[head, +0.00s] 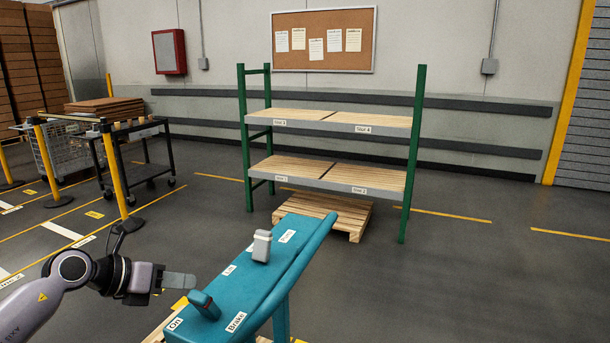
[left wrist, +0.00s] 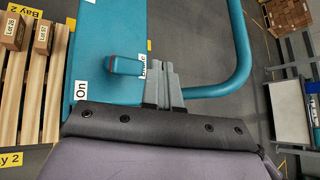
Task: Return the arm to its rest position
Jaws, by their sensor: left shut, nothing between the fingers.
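My left gripper (head: 179,281) is shut and empty, just left of a teal control panel (head: 290,262) in the head view. The panel carries labels including "On" and "Brake". A teal switch with a red edge (head: 204,304) sits at its near end, close to the gripper and apart from it in the head view. A pale grey handle (head: 262,246) stands upright farther along the panel. In the left wrist view the closed fingers (left wrist: 163,85) appear beside the teal and red switch (left wrist: 125,66). My right gripper is in neither view.
A green shelf rack (head: 330,148) stands behind the panel with a wooden pallet (head: 336,214) at its foot. A black cart (head: 138,160) and yellow posts (head: 116,180) are at left. In the wrist view, boxes (left wrist: 47,39) lie on a pallet. Floor at right is clear.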

